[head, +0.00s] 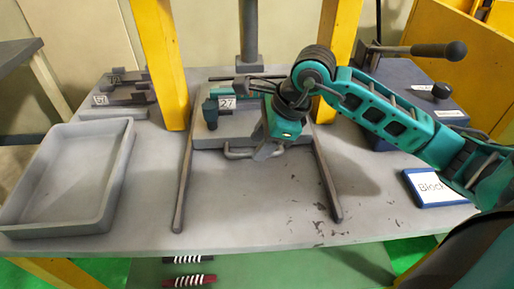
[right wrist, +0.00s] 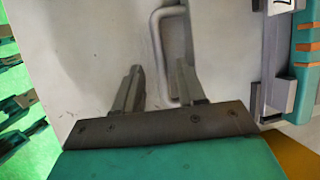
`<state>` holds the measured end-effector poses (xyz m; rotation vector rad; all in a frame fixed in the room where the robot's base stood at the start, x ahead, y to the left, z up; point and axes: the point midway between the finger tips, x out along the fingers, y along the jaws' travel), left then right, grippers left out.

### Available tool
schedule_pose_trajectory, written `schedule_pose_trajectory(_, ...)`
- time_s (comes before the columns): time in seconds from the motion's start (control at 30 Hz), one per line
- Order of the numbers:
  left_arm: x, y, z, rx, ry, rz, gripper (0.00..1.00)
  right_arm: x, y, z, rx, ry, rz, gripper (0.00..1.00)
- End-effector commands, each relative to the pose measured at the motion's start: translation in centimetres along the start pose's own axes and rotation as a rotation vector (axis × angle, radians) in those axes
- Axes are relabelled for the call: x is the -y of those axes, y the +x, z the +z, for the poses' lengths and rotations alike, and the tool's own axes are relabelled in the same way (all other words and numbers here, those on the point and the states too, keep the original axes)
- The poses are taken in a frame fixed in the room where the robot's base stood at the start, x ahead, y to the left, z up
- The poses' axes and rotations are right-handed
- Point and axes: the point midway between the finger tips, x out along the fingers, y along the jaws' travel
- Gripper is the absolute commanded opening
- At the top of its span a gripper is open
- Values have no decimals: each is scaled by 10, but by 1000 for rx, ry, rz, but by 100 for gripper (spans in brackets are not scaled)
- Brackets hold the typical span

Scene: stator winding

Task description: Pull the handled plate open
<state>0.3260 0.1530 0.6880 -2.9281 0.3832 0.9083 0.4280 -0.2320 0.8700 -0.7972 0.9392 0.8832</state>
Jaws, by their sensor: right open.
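The handled plate (head: 208,136) is a grey plate on the table with a tag reading 27. Its U-shaped bar handle (head: 238,156) sticks out at the front edge. My right gripper (head: 265,155) is over the right part of this handle and hides some of it. In the right wrist view the handle (right wrist: 160,50) runs between the two open fingers of my right gripper (right wrist: 158,82), nearer the right finger. I cannot tell whether a finger touches it. My left gripper is not in view.
Two dark rails (head: 181,190) run forward on either side of the plate. A grey tray (head: 125,165) stands at the left. A blue-framed sign (head: 433,188) and a blue box with a lever (head: 400,85) are at the right. Yellow posts (head: 162,60) rise behind. The tabletop between the rails is clear.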

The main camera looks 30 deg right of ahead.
Motion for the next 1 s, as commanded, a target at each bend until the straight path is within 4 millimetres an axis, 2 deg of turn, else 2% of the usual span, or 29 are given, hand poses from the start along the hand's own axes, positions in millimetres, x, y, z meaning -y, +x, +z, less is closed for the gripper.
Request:
schedule_pose_trajectory(0.03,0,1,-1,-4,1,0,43,0,8,0,2,1,2,40)
schedule_pose_trajectory(0.2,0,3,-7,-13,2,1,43,0,21,0,1,1,0,40)
schedule_pose_trajectory(0.53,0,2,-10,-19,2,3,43,0,24,0,0,0,0,40)
schedule_pose_trajectory(0.93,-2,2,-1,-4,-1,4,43,0,24,0,0,0,0,2)
schedule_pose_trajectory(1.0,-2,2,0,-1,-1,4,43,0,24,0,0,0,0,0)
